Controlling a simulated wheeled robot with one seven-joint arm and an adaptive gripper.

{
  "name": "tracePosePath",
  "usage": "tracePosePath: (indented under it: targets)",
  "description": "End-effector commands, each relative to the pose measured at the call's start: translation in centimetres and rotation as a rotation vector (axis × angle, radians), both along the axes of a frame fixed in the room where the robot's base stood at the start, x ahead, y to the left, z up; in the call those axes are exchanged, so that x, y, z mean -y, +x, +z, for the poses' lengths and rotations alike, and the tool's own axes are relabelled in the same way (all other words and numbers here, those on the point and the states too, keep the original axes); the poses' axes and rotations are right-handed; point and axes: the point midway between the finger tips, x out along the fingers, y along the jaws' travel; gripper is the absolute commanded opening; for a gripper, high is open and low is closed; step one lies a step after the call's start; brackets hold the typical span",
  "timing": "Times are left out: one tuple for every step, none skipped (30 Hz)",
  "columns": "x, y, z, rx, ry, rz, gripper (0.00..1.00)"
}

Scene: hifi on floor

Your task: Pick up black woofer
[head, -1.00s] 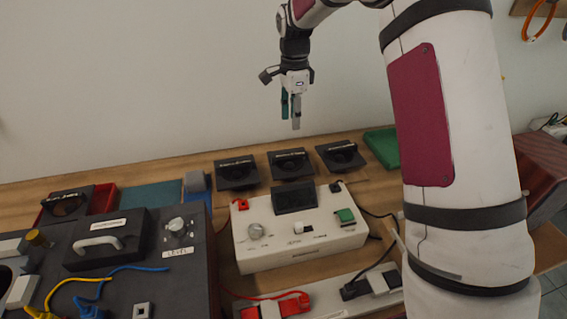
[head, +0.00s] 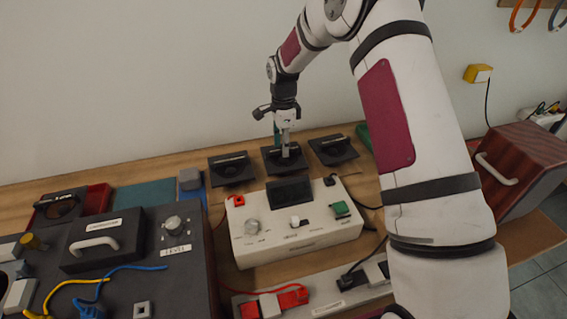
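Three black square woofers stand in a row on the wooden bench behind the white box: a left one (head: 232,172), a middle one (head: 297,164) and a right one (head: 333,152). Each has a round recess and a raised bar at its back edge. My gripper (head: 281,151) points down at the middle woofer, its fingertips overlapping the raised bar at its back. I cannot tell whether the fingers touch it or are closed around the bar. The middle woofer appears to rest on the bench.
A white control box (head: 285,243) with knobs stands in front of the row. A dark grey unit (head: 190,275) with a handle is at left, near another black piece (head: 60,206) in a red tray (head: 99,197). A wooden box (head: 532,160) stands at right.

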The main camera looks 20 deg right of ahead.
Motion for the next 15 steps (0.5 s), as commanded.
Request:
tracePosePath:
  targets:
    - [-0.1,-0.2,-0.8,-0.004,0.001,0.000,0.37]
    - [-0.2,-0.2,-1.3,-0.004,0.001,0.000,0.37]
    - [-0.1,-0.1,-1.8,-0.003,0.001,0.000,0.37]
    - [-0.1,-0.1,-2.1,-0.002,0.001,0.000,0.37]
    - [-0.1,-0.1,-2.4,-0.003,0.001,-0.001,0.37]
    - [-0.1,-0.1,-2.8,-0.002,0.000,-0.001,0.37]
    - [-0.1,-0.1,-2.9,-0.001,0.000,-0.001,0.37]
    - [-0.1,0.0,-3.0,0.000,0.000,-0.001,0.37]
    - [-0.1,0.0,-3.1,0.000,0.000,-0.001,0.37]
    - [-0.1,0.0,-3.2,0.001,0.000,-0.001,0.37]
    - [-0.1,0.0,-3.2,0.001,0.000,-0.001,0.37]
    - [-0.1,0.0,-3.2,0.001,0.000,-0.001,0.37]
    - [-0.1,0.0,-3.2,0.001,0.000,-0.001,0.37]
    - [-0.1,0.0,-3.2,0.001,0.000,-0.001,0.37]
    - [-0.1,0.0,-3.2,0.001,0.000,-0.001,0.37]
